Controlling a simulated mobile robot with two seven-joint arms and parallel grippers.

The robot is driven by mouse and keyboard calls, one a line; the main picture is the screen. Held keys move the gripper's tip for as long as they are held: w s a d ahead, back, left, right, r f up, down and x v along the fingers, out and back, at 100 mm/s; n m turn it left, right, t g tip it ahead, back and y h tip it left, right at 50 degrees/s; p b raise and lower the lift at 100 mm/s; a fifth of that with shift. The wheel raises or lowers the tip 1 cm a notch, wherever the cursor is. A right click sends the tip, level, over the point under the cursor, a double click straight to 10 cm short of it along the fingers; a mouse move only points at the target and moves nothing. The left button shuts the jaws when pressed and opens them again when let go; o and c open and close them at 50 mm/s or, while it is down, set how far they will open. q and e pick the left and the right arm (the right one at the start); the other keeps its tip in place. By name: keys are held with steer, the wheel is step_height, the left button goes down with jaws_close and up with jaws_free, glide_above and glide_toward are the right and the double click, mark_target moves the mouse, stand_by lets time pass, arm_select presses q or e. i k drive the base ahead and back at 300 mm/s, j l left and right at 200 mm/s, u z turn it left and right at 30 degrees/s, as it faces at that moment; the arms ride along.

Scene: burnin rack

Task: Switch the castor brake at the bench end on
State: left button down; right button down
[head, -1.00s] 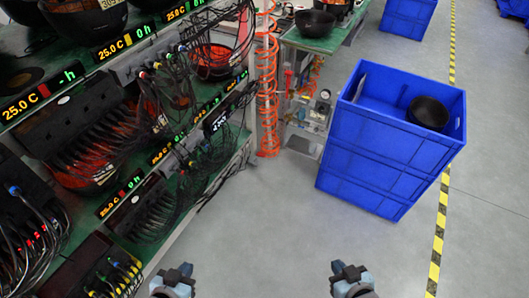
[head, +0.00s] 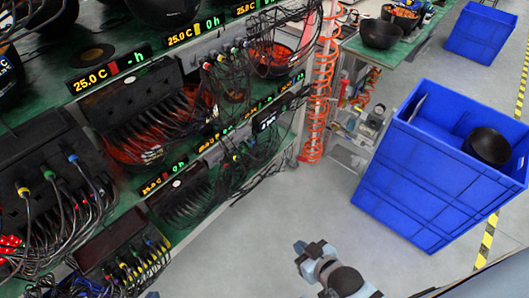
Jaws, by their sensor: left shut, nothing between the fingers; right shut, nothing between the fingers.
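The green bench rack (head: 222,215) runs along the left, its end post near the middle of the head view. Low at that end is a small grey shape (head: 291,156); I cannot tell whether it is the castor, and no brake lever can be made out. My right gripper (head: 309,250) is shut and empty, over the open floor in front of the bench end and apart from it. Only a tip of my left gripper (head: 152,295) shows at the bottom edge; it is shut.
An orange coiled hose (head: 318,100) hangs by the bench end. Cables (head: 45,235) hang over the shelf edges. Grey floor (head: 300,208) is clear between rack and crates.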

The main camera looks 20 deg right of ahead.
mark_target(302, 158)
steer(key=i+l+u, duration=0.1)
steer(key=l+u, duration=1.05)
steer(key=l, duration=0.9)
steer(key=k+l, duration=0.1)
steer(key=l, duration=1)
steer(key=i+l, duration=0.2)
steer(key=l, duration=0.15)
steer(key=i+l, duration=0.2)
steer(key=l+u, duration=0.05)
steer(key=l, duration=0.05)
